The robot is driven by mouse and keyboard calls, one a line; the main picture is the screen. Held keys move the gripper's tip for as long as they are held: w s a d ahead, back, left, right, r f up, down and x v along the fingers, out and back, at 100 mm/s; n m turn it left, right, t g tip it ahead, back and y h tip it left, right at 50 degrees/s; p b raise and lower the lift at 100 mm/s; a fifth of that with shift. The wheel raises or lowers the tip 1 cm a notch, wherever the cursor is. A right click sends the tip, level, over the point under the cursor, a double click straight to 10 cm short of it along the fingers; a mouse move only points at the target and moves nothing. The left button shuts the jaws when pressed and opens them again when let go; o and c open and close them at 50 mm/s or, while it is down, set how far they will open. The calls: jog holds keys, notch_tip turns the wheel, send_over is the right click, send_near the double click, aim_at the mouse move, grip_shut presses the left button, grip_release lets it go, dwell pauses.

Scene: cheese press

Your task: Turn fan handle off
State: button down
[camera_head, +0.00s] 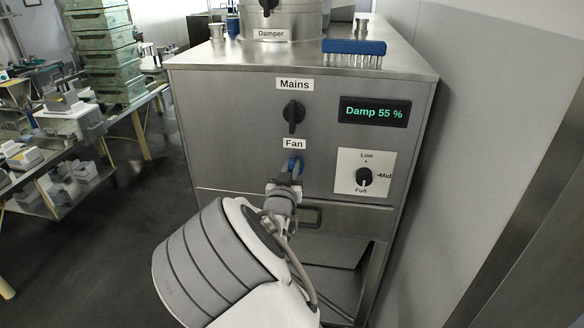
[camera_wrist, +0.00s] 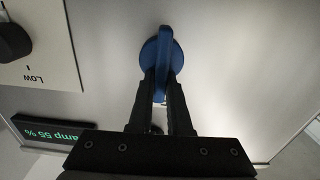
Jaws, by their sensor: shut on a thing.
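The blue fan handle (camera_head: 294,164) sits on the steel front panel under the label "Fan" (camera_head: 294,144). My gripper (camera_head: 290,179) reaches it from below and partly hides it in the head view. In the wrist view, the handle (camera_wrist: 163,60) is a round blue base with a raised bar, and the two black fingers of my gripper (camera_wrist: 162,88) are shut on that bar from both sides. The bar runs up and down in the wrist picture.
Above the fan handle is the black mains knob (camera_head: 293,117). To the right are a display (camera_head: 375,111) reading "Damp 55 %" and a black Low/Mid/Full knob (camera_head: 364,177). A drawer-like handle (camera_head: 312,216) is below. A blue brush (camera_head: 354,47) lies on top.

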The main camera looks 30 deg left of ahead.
jog(key=shift+s+a+f+n+p, duration=0.1)
jog(key=shift+a+f+n+p, duration=0.25)
jog(key=shift+n, duration=2.55)
jog(key=shift+s+a+f+n+p, duration=0.1)
jog(key=shift+a+f+n+p, duration=0.2)
jog(key=shift+n, duration=2.6)
jog(key=shift+s+a+f+n+p, duration=0.1)
jog(key=shift+a+f+n+p, duration=0.2)
jog(key=shift+n, duration=2.6)
jog(key=shift+f+n, duration=0.1)
jog(key=shift+n, duration=0.2)
jog(key=c, duration=0.9)
grip_release()
jog(key=shift+o, duration=0.2)
jog(key=v, duration=1.7)
jog(key=shift+s, duration=0.25)
